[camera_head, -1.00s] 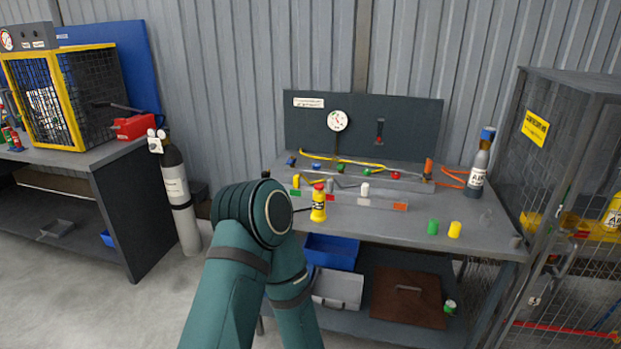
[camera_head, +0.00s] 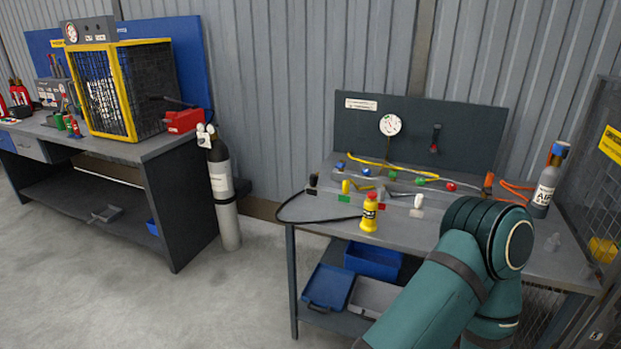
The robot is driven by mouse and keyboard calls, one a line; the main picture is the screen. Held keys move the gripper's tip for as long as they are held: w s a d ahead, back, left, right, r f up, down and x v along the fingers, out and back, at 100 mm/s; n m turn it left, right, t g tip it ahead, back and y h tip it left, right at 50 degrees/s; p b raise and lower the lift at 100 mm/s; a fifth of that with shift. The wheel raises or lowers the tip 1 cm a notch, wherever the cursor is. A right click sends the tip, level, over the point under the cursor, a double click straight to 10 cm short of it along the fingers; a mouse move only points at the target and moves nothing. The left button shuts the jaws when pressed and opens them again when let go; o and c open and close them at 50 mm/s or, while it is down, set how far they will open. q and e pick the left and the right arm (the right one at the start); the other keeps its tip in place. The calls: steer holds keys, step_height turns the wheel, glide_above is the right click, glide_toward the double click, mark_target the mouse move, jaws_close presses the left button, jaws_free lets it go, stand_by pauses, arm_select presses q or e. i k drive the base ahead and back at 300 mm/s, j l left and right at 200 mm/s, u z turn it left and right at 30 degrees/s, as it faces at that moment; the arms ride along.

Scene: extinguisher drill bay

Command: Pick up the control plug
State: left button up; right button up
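I cannot tell which piece is the control plug. Several small coloured plug-like pieces are on the right-hand bench (camera_head: 400,236). Among them are a yellow one (camera_head: 346,186) and a white one (camera_head: 418,201) on the front rail, and a blue one (camera_head: 340,166), a green one (camera_head: 419,181) and a red one (camera_head: 450,187) on the rail behind. A teal arm of mine rises from the lower right and covers the right part of the bench. Neither gripper can be made out.
A yellow bottle (camera_head: 369,213) and a black hose (camera_head: 312,220) are at the bench's front left. A grey bottle with a blue cap (camera_head: 547,182) stands at the right. A tall cylinder (camera_head: 222,190) stands between the benches. The left bench (camera_head: 165,150) holds a yellow-framed cage (camera_head: 125,92). Floor at lower left is clear.

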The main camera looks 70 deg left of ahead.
mark_target(313, 177)
steer(key=k+j, duration=0.1)
steer(key=j, duration=0.55)
steer(key=k+j, duration=0.1)
steer(key=j, duration=0.55)
steer(key=k+j, duration=0.1)
steer(key=j, duration=0.55)
steer(key=k+j, duration=0.1)
steer(key=j, duration=0.55)
steer(key=k+j, duration=0.1)
steer(key=j, duration=0.55)
steer(key=k+j, duration=0.1)
steer(key=j, duration=0.55)
